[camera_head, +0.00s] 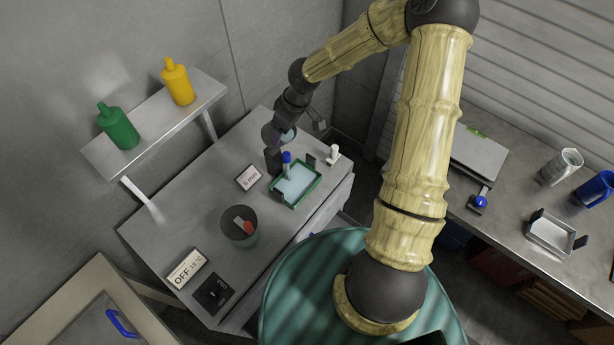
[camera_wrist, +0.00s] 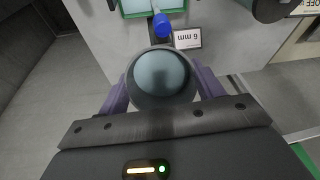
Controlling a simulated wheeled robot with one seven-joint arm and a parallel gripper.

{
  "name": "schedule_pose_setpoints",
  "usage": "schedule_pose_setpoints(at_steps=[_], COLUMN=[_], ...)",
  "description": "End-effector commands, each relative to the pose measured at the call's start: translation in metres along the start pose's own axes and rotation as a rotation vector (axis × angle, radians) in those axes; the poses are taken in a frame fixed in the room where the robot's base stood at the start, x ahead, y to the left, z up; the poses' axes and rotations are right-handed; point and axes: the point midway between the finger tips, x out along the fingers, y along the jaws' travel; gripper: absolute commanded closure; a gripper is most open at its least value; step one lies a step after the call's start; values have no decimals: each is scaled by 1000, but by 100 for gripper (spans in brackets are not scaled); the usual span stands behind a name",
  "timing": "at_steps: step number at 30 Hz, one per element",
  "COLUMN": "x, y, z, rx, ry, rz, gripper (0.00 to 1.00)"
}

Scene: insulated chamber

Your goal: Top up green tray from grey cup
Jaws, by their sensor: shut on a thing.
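My gripper (camera_head: 281,134) is shut on the grey cup (camera_head: 289,138), behind the green tray in the head view. In the wrist view the round cup (camera_wrist: 162,98) sits between the purple fingers and holds pale blue liquid, with its mouth facing the camera. The green tray (camera_head: 296,207) lies on the grey worktop with pale blue liquid in it. Its edge shows at the top of the wrist view (camera_wrist: 135,15), apart from the cup. A blue-topped stick (camera_head: 287,158) stands at the tray's back left; its blue top is just beyond the cup in the wrist view (camera_wrist: 161,24).
A "6 mm" sign (camera_head: 248,177) lies left of the tray. A dark pot (camera_head: 240,226), an OFF display (camera_head: 187,268) and a black switch (camera_head: 214,291) are nearer the front. A shelf (camera_head: 155,125) holds green and yellow bottles. A small white-topped object (camera_head: 333,153) stands right of the tray.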

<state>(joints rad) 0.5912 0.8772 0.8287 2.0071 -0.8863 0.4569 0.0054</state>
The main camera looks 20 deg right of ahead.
Motion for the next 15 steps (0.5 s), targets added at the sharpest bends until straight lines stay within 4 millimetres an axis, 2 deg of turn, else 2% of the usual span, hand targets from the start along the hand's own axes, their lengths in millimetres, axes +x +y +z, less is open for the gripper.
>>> schedule_pose_setpoints(at_steps=[15], x=[2], y=[0], z=[2], rx=[-3], ry=[31], rz=[-4], gripper=[60])
